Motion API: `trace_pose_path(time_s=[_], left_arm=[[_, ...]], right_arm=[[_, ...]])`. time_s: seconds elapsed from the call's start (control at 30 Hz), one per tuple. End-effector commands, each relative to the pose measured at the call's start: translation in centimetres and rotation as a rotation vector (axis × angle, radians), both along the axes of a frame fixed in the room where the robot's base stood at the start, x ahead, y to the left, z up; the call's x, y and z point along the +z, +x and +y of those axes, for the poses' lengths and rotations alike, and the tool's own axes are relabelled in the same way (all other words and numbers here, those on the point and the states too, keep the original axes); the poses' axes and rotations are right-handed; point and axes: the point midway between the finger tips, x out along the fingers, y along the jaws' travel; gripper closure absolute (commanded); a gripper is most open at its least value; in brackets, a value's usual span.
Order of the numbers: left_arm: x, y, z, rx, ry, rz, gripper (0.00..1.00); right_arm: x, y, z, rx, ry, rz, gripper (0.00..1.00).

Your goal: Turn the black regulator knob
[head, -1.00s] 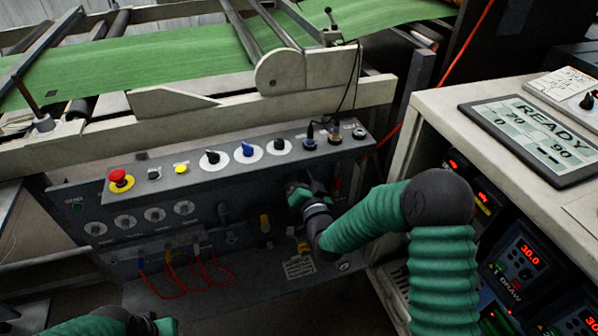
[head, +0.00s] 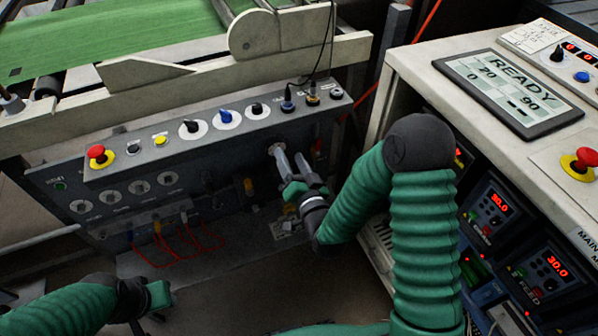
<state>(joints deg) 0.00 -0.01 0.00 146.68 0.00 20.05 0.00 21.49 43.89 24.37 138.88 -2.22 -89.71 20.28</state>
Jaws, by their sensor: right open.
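My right gripper (head: 289,154) is open and empty, its two grey fingers pointing up towards the right part of the dark control panel's front face (head: 115,172). I cannot tell whether the fingers touch the panel. Black knobs on white dials sit on the panel's sloping top: one (head: 190,126) left of a blue knob (head: 225,116), one (head: 257,109) right of it. I cannot tell for sure which is the regulator knob. Dark fittings on the shaded front face are hard to make out. My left gripper (head: 158,296) is low at the left; its jaws are unclear.
A red mushroom button (head: 97,153) and yellow button (head: 160,140) are on the panel's left. Red cables (head: 200,245) hang below. A pale cabinet (head: 400,75) with a READY screen (head: 507,93) and lit controllers (head: 487,212) stands close to my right arm.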

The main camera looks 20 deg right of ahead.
Motion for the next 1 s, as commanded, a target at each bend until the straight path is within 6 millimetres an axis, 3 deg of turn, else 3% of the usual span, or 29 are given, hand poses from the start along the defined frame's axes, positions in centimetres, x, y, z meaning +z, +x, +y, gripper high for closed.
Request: trace_pose_path(time_s=[0.13, 0.2, 0.4, 1.0], left_arm=[[0.8, 0.0, 0.0, 0.0, 0.0, 0.0, 0.64], [3.6, 0.0, 0.0, 0.0, 0.0, 0.001, 0.64], [6.3, 0.0, 0.0, 0.0, 0.0, 0.0, 0.64], [6.3, 0.0, 0.0, 0.0, 0.0, 0.0, 0.64]], right_arm=[[-0.1, -4.6, 0.1, 0.002, 0.001, 0.007, 0.49], [0.9, -5.1, 0.1, -0.001, 0.003, 0.009, 0.49], [0.4, -6.7, 0.1, 0.001, 0.002, 0.006, 0.49], [-0.3, -7.0, 0.3, 0.008, -0.009, 0.012, 0.49]])
